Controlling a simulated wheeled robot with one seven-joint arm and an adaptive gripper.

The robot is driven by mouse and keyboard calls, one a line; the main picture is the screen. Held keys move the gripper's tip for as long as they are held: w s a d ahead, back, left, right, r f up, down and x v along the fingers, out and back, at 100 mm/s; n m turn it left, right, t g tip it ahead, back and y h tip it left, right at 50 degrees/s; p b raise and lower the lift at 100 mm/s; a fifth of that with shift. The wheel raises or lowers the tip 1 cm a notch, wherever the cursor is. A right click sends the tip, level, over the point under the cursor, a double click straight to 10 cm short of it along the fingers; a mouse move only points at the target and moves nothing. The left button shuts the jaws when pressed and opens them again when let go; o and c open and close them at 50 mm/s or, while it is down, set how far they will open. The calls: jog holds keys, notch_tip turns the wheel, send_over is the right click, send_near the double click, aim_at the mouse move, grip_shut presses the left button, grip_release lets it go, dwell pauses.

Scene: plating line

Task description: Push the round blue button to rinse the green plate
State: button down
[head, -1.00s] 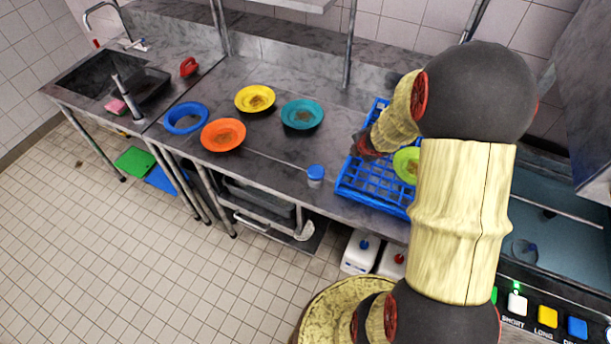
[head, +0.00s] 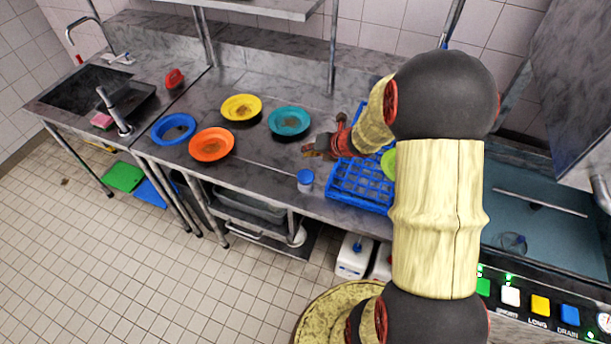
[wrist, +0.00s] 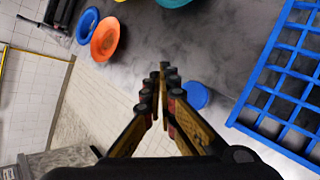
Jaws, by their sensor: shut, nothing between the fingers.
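The green plate (head: 389,163) stands in the blue rack (head: 352,190), mostly hidden behind my arm. My gripper (head: 308,148) is shut and empty over the counter, just left of the rack and behind the blue-lidded jar (head: 305,181). A blue button (head: 570,315) on the control panel at lower right looks square, above the label DRAIN.
Green (head: 483,287), white (head: 510,296) and yellow (head: 540,305) buttons share the panel, below an open basin (head: 550,235). Yellow (head: 241,108), teal (head: 289,121), orange (head: 211,145) and blue (head: 173,129) dishes lie left on the counter. My arm blocks the middle.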

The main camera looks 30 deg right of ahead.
jog(key=b, duration=0.7)
send_near(304, 171)
jog(key=shift+w+a+f, duration=0.2)
jog(key=shift+w+f, duration=0.2)
jog(key=shift+w, duration=0.45)
jog(key=shift+w+a+f, duration=0.2)
jog(key=shift+w+f, duration=0.2)
jog(key=shift+w, duration=0.45)
jog(key=shift+w+a+f, duration=0.2)
jog(key=shift+w+f, duration=0.2)
jog(key=shift+w, duration=0.45)
jog(key=shift+f, duration=0.1)
jog(key=shift+f+b, duration=0.3)
jog(key=shift+b, duration=0.25)
jog(key=shift+f+b, duration=0.75)
jog(key=shift+f, duration=0.1)
jog(key=shift+r, duration=0.2)
jog(key=shift+r+p, duration=1.05)
jog(key=shift+r, duration=0.05)
jog(key=shift+r, duration=0.1)
notch_tip(304, 171, up, 5)
jog(key=p, duration=0.4)
